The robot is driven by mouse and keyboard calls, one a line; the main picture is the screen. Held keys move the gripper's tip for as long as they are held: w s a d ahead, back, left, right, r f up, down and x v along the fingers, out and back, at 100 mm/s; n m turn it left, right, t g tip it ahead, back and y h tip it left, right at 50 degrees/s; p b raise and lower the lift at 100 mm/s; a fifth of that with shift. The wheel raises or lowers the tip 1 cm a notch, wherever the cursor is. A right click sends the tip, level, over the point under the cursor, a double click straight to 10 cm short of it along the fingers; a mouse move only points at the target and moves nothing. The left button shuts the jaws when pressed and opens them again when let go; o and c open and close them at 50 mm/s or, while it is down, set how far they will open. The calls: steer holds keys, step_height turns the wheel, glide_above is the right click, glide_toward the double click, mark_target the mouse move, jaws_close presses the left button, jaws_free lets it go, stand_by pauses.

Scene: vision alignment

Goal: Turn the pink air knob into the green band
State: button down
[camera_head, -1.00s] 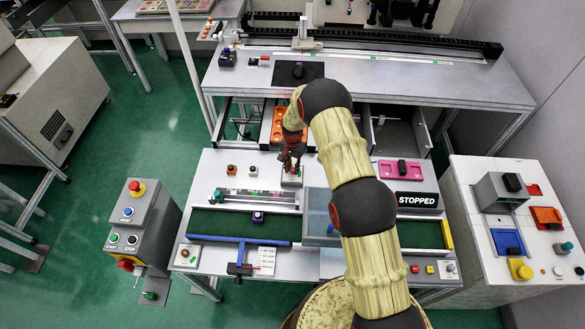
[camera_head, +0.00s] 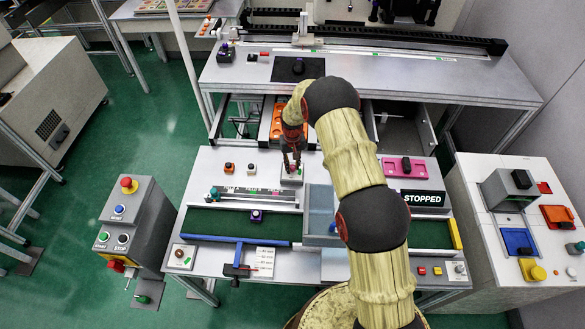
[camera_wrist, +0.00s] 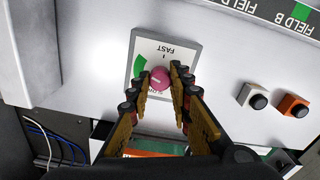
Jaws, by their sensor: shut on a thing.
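The pink knob (camera_wrist: 160,78) sits on a small white dial plate (camera_wrist: 181,51) with a grey border in the wrist view. A pale line marks its face. The green band (camera_wrist: 139,65) is a short arc just left of the knob, and the word FAST reads upside down on the plate. My gripper (camera_wrist: 159,76) is shut on the knob, one finger on each side.
In the head view a green belt (camera_head: 212,222) lies in front, with a STOPPED sign (camera_head: 422,198) at right. A raised shelf (camera_head: 400,80) is behind.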

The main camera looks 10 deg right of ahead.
mark_target(292, 166)
steer(key=shift+n+b, duration=0.65)
steer(key=shift+n, duration=1.05)
steer(key=c, duration=1.6)
jaws_free()
steer(key=shift+c, duration=0.2)
step_height(292, 166, up, 12)
